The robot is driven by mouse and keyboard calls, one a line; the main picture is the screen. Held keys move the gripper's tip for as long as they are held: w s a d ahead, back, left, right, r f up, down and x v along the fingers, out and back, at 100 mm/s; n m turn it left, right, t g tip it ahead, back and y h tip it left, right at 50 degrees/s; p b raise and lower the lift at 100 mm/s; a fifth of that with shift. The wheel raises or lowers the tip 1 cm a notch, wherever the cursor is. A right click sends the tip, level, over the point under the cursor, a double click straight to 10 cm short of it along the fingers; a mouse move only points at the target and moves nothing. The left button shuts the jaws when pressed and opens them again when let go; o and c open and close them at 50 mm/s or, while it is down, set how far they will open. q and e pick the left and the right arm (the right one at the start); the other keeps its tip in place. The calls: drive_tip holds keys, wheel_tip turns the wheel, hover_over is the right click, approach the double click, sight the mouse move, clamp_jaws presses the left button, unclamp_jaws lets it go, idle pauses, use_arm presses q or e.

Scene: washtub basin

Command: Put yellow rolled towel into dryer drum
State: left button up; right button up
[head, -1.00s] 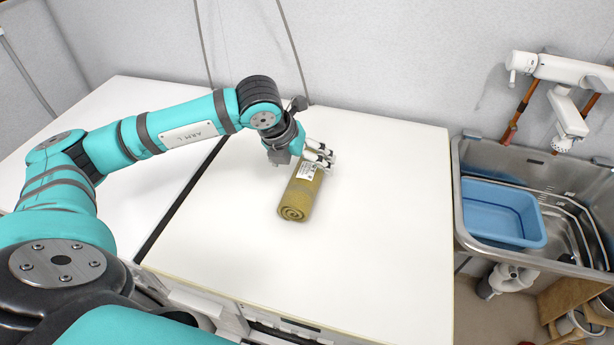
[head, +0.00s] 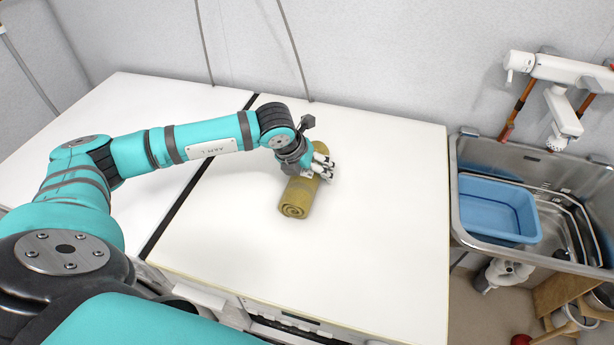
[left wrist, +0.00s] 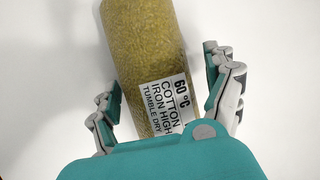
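The yellow rolled towel (head: 298,198) lies on the white top surface, its spiral end facing the front. My left gripper (head: 323,168) is low over the towel's far end. In the left wrist view the towel (left wrist: 150,55) lies between the spread fingers of the left gripper (left wrist: 168,98), with white gaps showing toward the right finger. A white care label (left wrist: 167,103) with printed text is on the towel. The gripper is open around the towel. My right gripper is not in view. No dryer drum opening shows in these views.
The white top (head: 370,250) is clear around the towel. A dark gap (head: 190,200) separates it from another white top at left. A metal sink (head: 453,200) with a blue basin (head: 497,208) and a wall faucet (head: 555,70) is at the right. A grey wall stands behind.

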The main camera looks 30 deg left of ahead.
use_arm(q)
drive_tip(key=c, duration=1)
drive_tip(key=shift+c, duration=0.3)
drive_tip(key=shift+r, duration=0.1)
drive_tip(key=shift+w+r+b, duration=0.1)
drive_tip(key=shift+r+b, duration=0.2)
drive_tip(key=shift+r, duration=0.15)
wheel_tip(320, 180, up, 2)
drive_tip(key=shift+r+b, duration=0.1)
drive_tip(key=shift+b, duration=0.3)
drive_tip(key=s+d+b, duration=0.1)
drive_tip(key=s+d, duration=0.1)
drive_tip(key=s, duration=0.2)
drive_tip(key=s+d+r+b, duration=0.1)
drive_tip(key=s+d, duration=0.2)
drive_tip(key=s, duration=0.2)
drive_tip(key=s+d+b, duration=0.2)
drive_tip(key=s, duration=0.3)
drive_tip(key=shift+s+d+r, duration=0.1)
drive_tip(key=shift+d+r, duration=0.15)
drive_tip(key=shift+r, duration=0.05)
